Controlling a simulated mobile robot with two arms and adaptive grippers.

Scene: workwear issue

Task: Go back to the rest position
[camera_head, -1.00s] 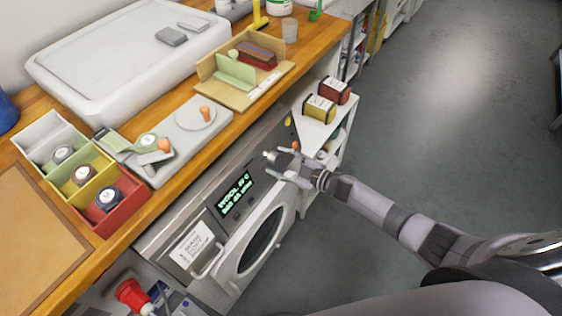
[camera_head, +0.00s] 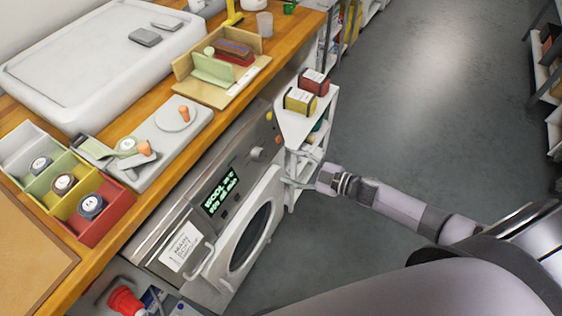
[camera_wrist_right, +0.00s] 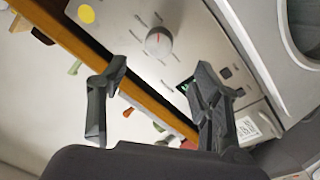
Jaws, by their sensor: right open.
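My right gripper (camera_head: 301,172) is in front of the right side of the washing machine (camera_head: 160,232), apart from it, in the head view. In the right wrist view my right gripper (camera_wrist_right: 158,95) has its two dark fingers spread with nothing between them. The machine's control panel and a round dial (camera_wrist_right: 159,42) lie beyond the fingers. The machine's display (camera_head: 220,194) is lit with green text, partly legible as "WOOL". Its round door (camera_head: 250,236) is in view below the panel. My left gripper does not show.
A wooden counter (camera_head: 95,262) runs above the machine, with a divided tray (camera_head: 112,222) of several round items, a grey board and a wooden holder. A white shelf (camera_head: 297,124) with yellow and red boxes stands right of the machine. Grey floor (camera_head: 420,90) is open at right.

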